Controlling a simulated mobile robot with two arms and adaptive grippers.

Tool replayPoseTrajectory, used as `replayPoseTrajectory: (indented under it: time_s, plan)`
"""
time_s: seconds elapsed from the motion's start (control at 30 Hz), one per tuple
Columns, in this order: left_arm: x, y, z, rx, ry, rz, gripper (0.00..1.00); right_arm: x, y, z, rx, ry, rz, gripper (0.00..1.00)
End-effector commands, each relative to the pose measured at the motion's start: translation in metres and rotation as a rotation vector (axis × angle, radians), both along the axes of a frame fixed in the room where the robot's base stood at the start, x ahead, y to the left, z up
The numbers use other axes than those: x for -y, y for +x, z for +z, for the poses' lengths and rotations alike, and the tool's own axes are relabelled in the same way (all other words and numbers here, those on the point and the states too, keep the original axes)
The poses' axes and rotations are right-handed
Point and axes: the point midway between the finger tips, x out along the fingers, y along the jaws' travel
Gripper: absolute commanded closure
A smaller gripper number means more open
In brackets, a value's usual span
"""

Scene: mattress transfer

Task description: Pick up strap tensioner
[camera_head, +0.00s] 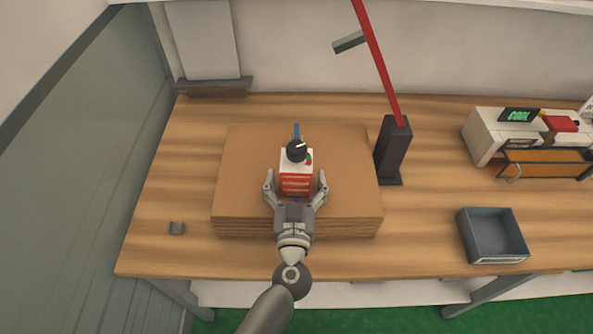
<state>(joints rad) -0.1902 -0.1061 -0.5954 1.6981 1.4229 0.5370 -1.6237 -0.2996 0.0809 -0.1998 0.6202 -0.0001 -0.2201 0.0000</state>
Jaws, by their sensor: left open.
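The strap tensioner (297,164), a white and red block with a black knob on top and a blue part behind it, stands on the stack of brown cardboard sheets (350,170) on the wooden table. My left gripper (295,182) is open, with one finger at each side of the tensioner's near end. I cannot tell whether the fingers touch it. The gripper hides the tensioner's lower near part. My right gripper is not in view.
A black stand (393,150) with a red bar rises right of the stack. A grey open bin (490,257) sits at the front right, and a white machine (490,135) at the back right. The table's left side is mostly clear.

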Motion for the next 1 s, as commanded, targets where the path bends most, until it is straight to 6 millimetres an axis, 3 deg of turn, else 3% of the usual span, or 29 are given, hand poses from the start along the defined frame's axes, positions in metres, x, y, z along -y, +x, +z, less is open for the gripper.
replayPoseTrajectory:
  time_s: [0.23, 0.83, 1.0]
  plan:
    - [0.0002, 0.0019, 0.0, 0.0, -0.001, 0.0, 0.12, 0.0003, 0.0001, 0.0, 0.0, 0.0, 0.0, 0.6]
    - [0.0003, 0.0015, 0.0, 0.0, 0.0, 0.0, 0.88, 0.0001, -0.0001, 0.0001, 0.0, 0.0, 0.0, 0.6]
    - [0.0005, 0.0021, 0.0029, 0.005, -0.001, 0.0, 0.89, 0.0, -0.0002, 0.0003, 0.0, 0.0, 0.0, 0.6]
